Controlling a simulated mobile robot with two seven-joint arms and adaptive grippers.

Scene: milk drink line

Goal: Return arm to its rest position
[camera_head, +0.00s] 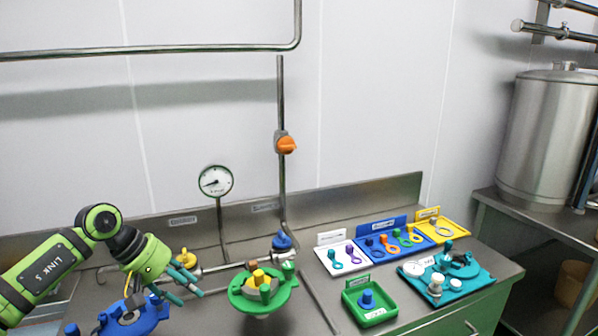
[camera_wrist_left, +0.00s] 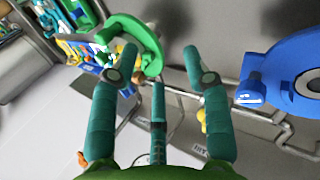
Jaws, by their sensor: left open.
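My left gripper (camera_head: 183,280) comes in from the left in the head view, above the bench between a blue round fixture and a green round fixture. In the left wrist view its teal fingers (camera_wrist_left: 160,75) are spread open with nothing between them. The blue fixture (camera_head: 140,318) is below and left of the gripper, partly hidden by it; it also shows at the right of the wrist view (camera_wrist_left: 285,75). The green fixture (camera_head: 245,303) with yellow and green knobs stands right of the gripper, apart from it. My right gripper is in neither view.
Pipes with a blue-handled valve (camera_head: 282,242) and a yellow-handled valve (camera_head: 187,258) run behind the fixtures. A gauge (camera_head: 216,181) stands at the back. A green tray (camera_head: 349,292), a white tray (camera_head: 333,271), a blue tray (camera_head: 368,230), a yellow tray (camera_head: 462,233) and a teal tray (camera_head: 484,282) fill the right.

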